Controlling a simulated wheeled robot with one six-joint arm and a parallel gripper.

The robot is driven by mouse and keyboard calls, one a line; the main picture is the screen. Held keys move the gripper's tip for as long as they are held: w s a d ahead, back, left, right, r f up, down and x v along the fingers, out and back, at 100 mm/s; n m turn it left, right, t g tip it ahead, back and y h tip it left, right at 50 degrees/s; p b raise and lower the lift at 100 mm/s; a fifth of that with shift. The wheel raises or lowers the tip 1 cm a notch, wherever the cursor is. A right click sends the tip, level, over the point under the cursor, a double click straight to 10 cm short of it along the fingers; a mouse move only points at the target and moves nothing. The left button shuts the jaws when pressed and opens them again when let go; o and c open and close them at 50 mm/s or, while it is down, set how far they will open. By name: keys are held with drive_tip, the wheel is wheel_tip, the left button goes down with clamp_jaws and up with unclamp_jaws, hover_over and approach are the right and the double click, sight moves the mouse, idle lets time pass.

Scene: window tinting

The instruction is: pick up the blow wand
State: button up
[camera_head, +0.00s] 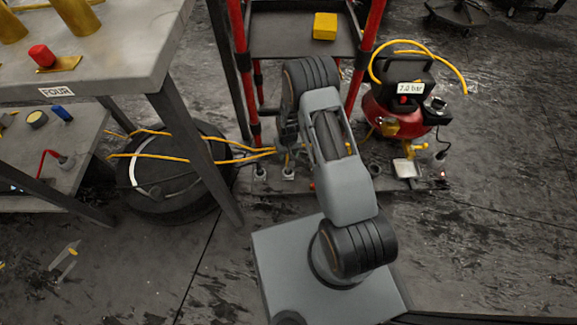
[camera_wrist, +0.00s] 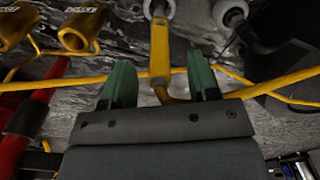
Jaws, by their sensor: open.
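In the wrist view my gripper (camera_wrist: 161,72) is open, with one green finger on each side of a yellow tube. This yellow tube (camera_wrist: 160,46) looks like the blow wand. It has a pale grey end at the top of the picture, and a yellow hose bends away near its lower end. It lies between the fingers, with a gap visible on both sides. In the head view my arm hides the gripper, and I cannot make out the wand there.
Yellow hoses (camera_head: 190,156) run across to a tyre (camera_head: 185,190). A red-framed cart (camera_head: 290,40) stands behind my arm. A red compressor (camera_head: 375,112) is to the right, a grey table (camera_head: 120,55) to the left.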

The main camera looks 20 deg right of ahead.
wheel_tip(320, 180, down, 3)
drive_tip(key=shift+r+b, duration=0.1)
drive_tip(key=shift+b, duration=0.25)
drive_tip(key=c, duration=1)
drive_tip(key=shift+r, duration=0.15)
